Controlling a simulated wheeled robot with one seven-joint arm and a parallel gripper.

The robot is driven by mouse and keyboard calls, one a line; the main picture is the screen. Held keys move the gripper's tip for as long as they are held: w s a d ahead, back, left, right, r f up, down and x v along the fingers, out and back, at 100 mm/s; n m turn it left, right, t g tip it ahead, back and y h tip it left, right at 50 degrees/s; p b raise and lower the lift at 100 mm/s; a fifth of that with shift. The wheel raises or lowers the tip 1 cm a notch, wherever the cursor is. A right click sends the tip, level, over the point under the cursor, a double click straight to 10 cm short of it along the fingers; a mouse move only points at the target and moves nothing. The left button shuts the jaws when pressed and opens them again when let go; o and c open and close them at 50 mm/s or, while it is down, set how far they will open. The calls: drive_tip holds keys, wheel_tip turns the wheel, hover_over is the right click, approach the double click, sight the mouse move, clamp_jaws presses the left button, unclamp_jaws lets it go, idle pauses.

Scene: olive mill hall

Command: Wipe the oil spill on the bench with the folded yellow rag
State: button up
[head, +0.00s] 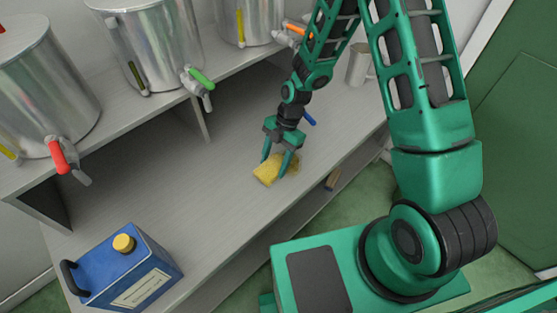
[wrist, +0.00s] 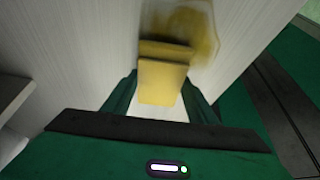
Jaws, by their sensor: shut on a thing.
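The folded yellow rag (head: 268,171) is between the fingers of my gripper (head: 279,163), low over the grey bench (head: 205,205). The gripper is shut on it. In the wrist view the rag (wrist: 162,80) stands out between the two green fingers of my gripper (wrist: 160,100). The oil spill (wrist: 190,28) is a yellowish smear on the bench just beyond the rag in the wrist view.
Steel tanks with taps, one red-handled (head: 62,155) and one green-handled (head: 201,76), stand on a raised shelf behind. A blue can (head: 125,270) with a yellow cap stands at the front left. A mug (head: 360,64) stands at the back right.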

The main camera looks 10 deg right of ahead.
sight(271, 167)
drive_tip(key=shift+s+a+r, duration=0.1)
drive_tip(key=shift+s+a, duration=0.3)
drive_tip(key=shift+a, duration=0.25)
drive_tip(key=shift+d+r, duration=0.1)
drive_tip(key=shift+r, duration=3.75)
drive_tip(key=shift+w, duration=0.1)
